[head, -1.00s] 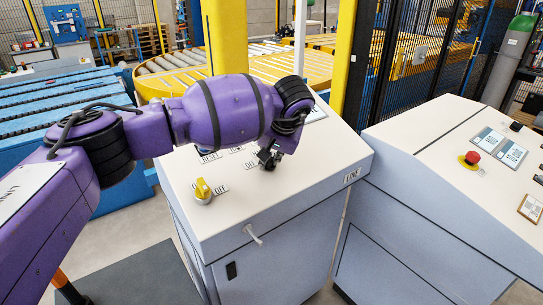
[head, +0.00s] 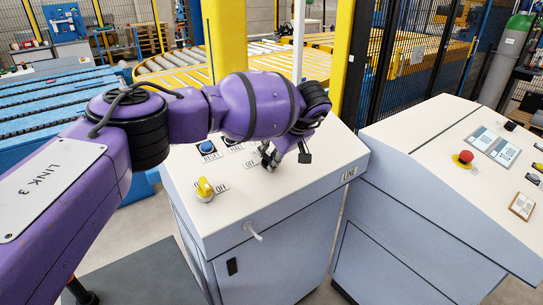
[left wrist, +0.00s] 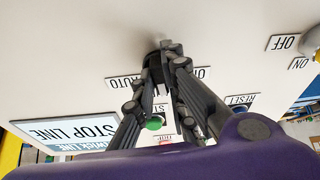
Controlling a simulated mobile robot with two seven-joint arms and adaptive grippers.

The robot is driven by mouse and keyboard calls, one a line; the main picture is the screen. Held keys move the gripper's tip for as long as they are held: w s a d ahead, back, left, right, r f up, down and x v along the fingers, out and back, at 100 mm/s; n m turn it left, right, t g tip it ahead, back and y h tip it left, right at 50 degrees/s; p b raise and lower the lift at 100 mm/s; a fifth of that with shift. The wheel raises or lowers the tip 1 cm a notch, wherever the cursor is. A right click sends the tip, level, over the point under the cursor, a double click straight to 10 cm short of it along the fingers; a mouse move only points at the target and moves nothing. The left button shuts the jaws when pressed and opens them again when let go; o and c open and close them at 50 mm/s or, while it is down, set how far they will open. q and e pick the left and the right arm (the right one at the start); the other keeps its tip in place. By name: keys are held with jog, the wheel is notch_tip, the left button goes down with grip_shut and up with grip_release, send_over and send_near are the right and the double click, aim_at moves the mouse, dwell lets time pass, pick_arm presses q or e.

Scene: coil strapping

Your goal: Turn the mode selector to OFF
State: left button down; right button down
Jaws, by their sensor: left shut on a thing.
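The mode selector is a dark knob (left wrist: 153,64) on the pale sloping panel (head: 290,190). In the left wrist view it is mostly hidden between my fingertips, with an AUTO label (left wrist: 123,82) at its left and a partly covered label starting with O (left wrist: 201,73) at its right. My left gripper (head: 269,161) points down at the panel and is shut on this knob; it also shows in the left wrist view (left wrist: 162,60). The angle of the knob's pointer cannot be made out. My right gripper is not in view.
A yellow ON/OFF switch (head: 205,190) stands nearby on the same panel, with a blue button (head: 207,148) behind it. A green button (left wrist: 154,123) is near my fingers. A second console with a red emergency button (head: 466,157) stands at the right.

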pick_arm(q)
jog(key=n+g, duration=0.1)
jog(key=n, duration=0.4)
jog(key=shift+n+y, duration=0.4)
jog(key=n+g, duration=0.1)
jog(key=n, duration=0.4)
jog(key=shift+w, duration=0.1)
jog(key=shift+n, duration=0.3)
jog(key=c, duration=1.8)
grip_release()
jog(key=v, duration=1.2)
